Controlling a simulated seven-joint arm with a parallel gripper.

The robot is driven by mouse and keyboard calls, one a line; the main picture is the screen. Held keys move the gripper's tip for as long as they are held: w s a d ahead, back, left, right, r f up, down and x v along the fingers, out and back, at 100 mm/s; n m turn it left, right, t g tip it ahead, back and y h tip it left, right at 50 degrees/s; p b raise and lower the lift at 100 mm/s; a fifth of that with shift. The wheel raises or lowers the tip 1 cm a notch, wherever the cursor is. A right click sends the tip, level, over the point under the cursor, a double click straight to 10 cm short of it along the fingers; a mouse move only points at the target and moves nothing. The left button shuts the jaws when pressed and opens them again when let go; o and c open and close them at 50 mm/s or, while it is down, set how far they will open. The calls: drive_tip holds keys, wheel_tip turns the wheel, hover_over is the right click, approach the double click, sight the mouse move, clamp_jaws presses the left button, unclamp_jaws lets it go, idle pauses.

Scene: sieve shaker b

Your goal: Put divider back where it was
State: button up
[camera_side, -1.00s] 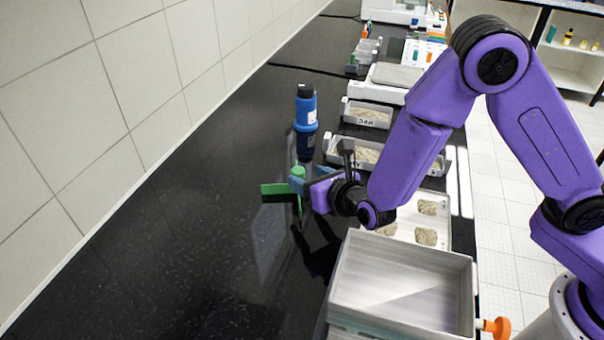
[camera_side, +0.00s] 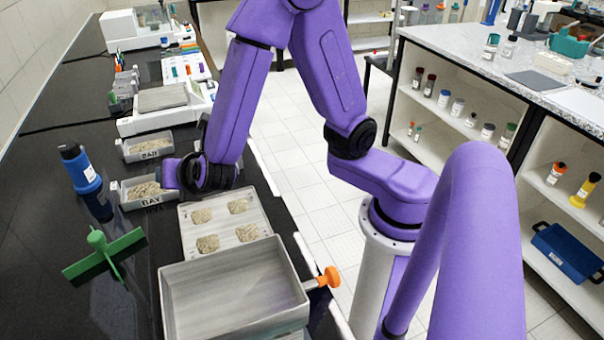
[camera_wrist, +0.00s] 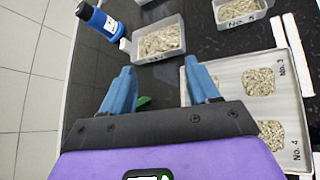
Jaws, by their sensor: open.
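The divider is a green cross-shaped piece with a rounded knob (camera_side: 104,252). It rests on the black bench at the left in the side view, apart from my gripper. In the wrist view only a bit of green (camera_wrist: 143,101) shows between the fingers. A white tray (camera_side: 267,205) holds several sand piles. A large empty grey sieve box (camera_side: 235,292) with an orange knob stands in front.
A blue bottle with a dark cap (camera_side: 82,172) stands on the bench left of the BAV tray. Another sand tray (camera_side: 150,146) and a white balance (camera_side: 165,105) stand farther back. Bare bench lies around the divider.

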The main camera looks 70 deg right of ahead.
drive_tip(key=s+d+m+g+y, duration=0.1)
drive_tip(key=s+d+m+g, duration=0.1)
drive_tip(key=s, duration=0.6)
drive_tip(key=s+d+r+m+g+y, duration=0.1)
drive_tip(key=s+d+m+g+y, duration=0.1)
drive_tip(key=s+m+g, duration=0.3)
drive_tip(key=s+d+r+m+g+y, duration=0.1)
drive_tip(key=s+m, duration=0.5)
drive_tip(key=s, duration=0.6)
drive_tip(key=shift+d+r+g+y, duration=0.2)
drive_tip(key=shift+d+g+y, duration=0.3)
drive_tip(key=shift+d+g, duration=0.7)
drive_tip(key=shift+w, duration=0.1)
